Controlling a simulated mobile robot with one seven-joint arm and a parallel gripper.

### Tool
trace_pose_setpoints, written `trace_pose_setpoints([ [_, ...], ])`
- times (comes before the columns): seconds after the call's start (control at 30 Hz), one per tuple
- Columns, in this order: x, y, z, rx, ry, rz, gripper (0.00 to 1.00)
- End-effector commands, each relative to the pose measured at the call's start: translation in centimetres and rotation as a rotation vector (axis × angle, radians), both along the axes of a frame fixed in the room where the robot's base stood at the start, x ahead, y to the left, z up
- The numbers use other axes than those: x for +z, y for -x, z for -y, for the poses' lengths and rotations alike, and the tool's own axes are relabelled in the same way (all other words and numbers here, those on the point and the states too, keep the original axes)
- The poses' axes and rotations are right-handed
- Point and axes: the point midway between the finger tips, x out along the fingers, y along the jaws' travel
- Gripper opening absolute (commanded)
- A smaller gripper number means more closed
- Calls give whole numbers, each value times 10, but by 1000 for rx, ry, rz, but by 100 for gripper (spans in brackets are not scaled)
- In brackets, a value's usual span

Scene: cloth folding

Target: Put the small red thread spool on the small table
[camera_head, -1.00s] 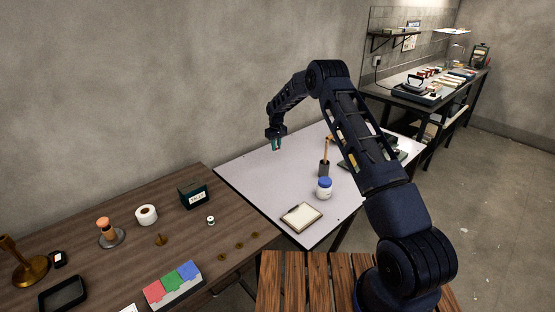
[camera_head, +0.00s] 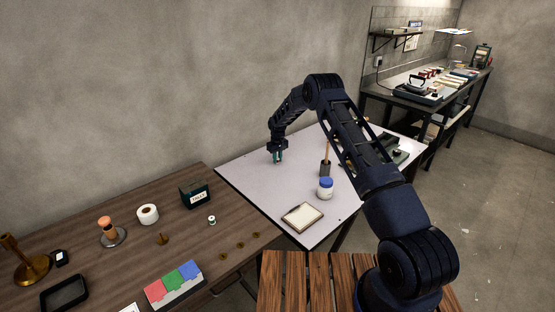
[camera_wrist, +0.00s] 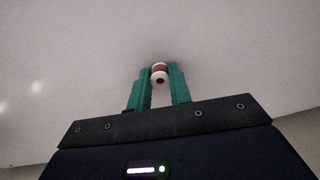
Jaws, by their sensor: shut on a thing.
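In the wrist view the small red thread spool (camera_wrist: 159,70), with white ends, is between the two teal fingers of my gripper (camera_wrist: 160,82). The fingers are shut on it. The white tabletop (camera_wrist: 230,50) fills the wrist view behind the spool. In the head view my gripper (camera_head: 278,160) points down at the far left part of the small white table (camera_head: 255,178), at or just above its surface. The spool is too small to make out there, and I cannot tell whether it touches the table.
On the white table are a jar with a blue lid (camera_head: 325,188), a dark cup with a brush (camera_head: 325,168) and a framed pad (camera_head: 302,215). A brown wooden table (camera_head: 130,262) with several small items adjoins at left. The white surface around my gripper is clear.

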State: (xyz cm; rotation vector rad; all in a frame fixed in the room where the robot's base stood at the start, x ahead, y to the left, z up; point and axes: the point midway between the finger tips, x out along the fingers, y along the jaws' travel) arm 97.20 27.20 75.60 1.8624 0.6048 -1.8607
Motion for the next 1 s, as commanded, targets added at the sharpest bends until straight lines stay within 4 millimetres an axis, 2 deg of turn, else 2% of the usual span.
trace_pose_setpoints([
  [0.1, -3, 0, 0, 0, 1, -1, 0],
  [0.13, -3, 0, 0, 0, 0, 0, 24],
  [0.23, -2, 0, 0, 0, 0, 0, 42],
  [0.5, -2, 0, 0, 0, 0, 0, 42],
  [0.63, 5, 0, 0, 0, -1, 1, 42],
  [0.77, 22, 0, 0, 0, -1, 1, 42],
  [1.0, 70, 0, 0, 0, -2, 2, 42],
])
